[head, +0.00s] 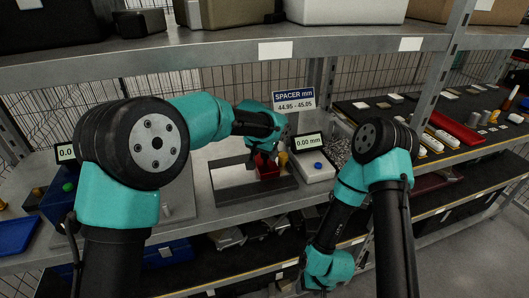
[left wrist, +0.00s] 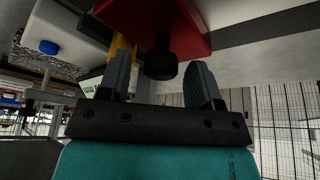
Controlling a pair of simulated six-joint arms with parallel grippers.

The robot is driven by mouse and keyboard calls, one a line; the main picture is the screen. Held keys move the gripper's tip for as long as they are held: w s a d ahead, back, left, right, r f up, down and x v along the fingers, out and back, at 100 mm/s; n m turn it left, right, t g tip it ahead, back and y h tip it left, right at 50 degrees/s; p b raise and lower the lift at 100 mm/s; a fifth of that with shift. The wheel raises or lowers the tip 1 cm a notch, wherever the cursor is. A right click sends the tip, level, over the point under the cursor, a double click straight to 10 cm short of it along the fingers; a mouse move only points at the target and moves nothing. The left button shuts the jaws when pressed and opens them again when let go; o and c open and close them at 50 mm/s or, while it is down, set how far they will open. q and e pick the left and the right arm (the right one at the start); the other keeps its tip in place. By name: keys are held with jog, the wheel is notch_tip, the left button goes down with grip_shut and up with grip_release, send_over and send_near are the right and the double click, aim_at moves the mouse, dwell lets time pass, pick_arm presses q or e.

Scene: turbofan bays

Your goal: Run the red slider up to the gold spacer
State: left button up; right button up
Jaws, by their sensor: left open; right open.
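The red slider (head: 267,172) sits on a flat dark-edged gauge base with a pale plate (head: 233,172). The gold spacer (head: 283,158) stands just to its right, with little or no gap visible in the head view. In the left wrist view the red slider (left wrist: 185,18) fills the top, with a black knob (left wrist: 161,62) projecting from it. The gold spacer (left wrist: 122,44) shows partly behind a finger there. My left gripper (left wrist: 162,78) is open, one finger on each side of the knob; contact cannot be told. My right gripper is out of view; only its arm shows.
A readout box (head: 310,157) showing 0.00 mm, with a blue button, stands right of the gauge. A sign (head: 294,101) reads SPACER mm 44.95 - 45.05. A blue box and tray (head: 17,235) are at the left. A shelf of parts (head: 450,118) lies at the right.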

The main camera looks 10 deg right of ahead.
pick_arm(q)
jog(key=shift+r, duration=0.1)
jog(key=v, duration=1.1)
jog(key=shift+s+r, duration=0.2)
jog(key=shift+r, duration=0.15)
jog(key=shift+a, duration=0.1)
